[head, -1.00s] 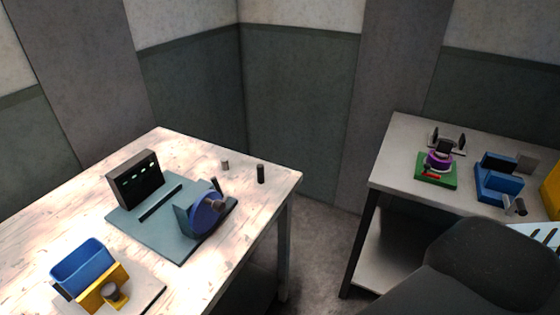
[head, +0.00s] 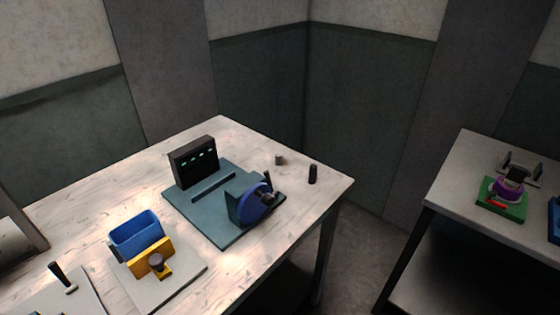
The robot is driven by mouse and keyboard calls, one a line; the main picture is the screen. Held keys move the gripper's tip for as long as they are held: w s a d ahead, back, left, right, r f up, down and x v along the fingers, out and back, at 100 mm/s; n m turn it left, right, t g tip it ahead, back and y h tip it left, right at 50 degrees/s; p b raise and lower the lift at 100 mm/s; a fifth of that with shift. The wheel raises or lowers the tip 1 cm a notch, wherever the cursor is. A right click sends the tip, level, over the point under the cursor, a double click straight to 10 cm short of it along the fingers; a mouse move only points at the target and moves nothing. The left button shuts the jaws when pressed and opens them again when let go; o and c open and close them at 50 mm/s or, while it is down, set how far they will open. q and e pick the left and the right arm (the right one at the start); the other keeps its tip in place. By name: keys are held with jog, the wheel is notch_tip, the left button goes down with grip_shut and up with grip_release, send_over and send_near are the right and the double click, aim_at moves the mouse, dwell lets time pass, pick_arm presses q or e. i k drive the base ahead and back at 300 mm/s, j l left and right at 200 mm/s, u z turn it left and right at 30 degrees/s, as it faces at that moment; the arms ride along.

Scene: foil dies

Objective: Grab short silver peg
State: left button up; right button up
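A short silver-grey peg (head: 280,160) stands upright near the far right part of the light wooden table (head: 206,137). A taller dark peg (head: 313,174) stands upright to its right, nearer the table's right corner. The two pegs are apart from each other. Neither of my grippers shows in the head view.
Left of the pegs is a teal plate (head: 203,222) with a black display box (head: 193,162) and a blue wheel (head: 251,203). A blue bin (head: 136,233) with a yellow block (head: 150,259) sits nearer. A second table (head: 462,170) stands right, across a floor gap.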

aim_at(278, 156)
jog(key=i+l, duration=0.1)
jog(key=l, duration=1)
jog(key=i+l, duration=0.15)
jog(key=l, duration=0.95)
jog(key=i+z, duration=0.05)
